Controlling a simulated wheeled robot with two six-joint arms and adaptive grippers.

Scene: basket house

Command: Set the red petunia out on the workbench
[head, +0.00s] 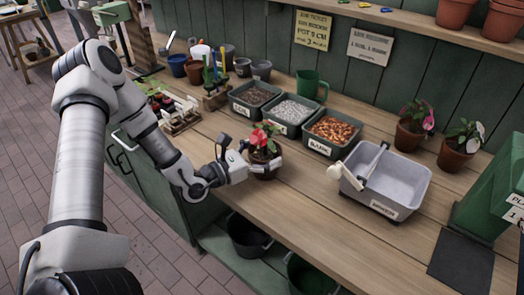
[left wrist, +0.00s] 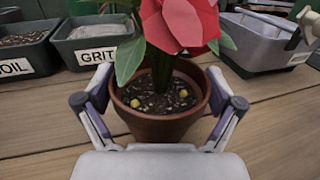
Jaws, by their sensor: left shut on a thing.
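The red petunia (head: 264,139) grows in a terracotta pot (head: 264,169) near the front edge of the workbench (head: 225,153). In the left wrist view the red flower (left wrist: 182,22) and green leaves rise from the pot (left wrist: 165,128). Dark soil with two small yellow balls fills the pot. My left gripper (head: 262,160) is shut on the pot, with one finger on each side of it. In the left wrist view the fingers of my left gripper (left wrist: 163,104) flank the rim. The plant is upright. I cannot tell whether the pot's base touches the bench. My right gripper is out of view.
Bins of soil (head: 253,98), grit (head: 290,115) and bark (head: 333,134) stand behind the pot. A grey tub (head: 410,190) with a tool across it stands to the right. Two potted plants (head: 409,137) (head: 453,157) stand farther right. Bare wood lies between pot and tub.

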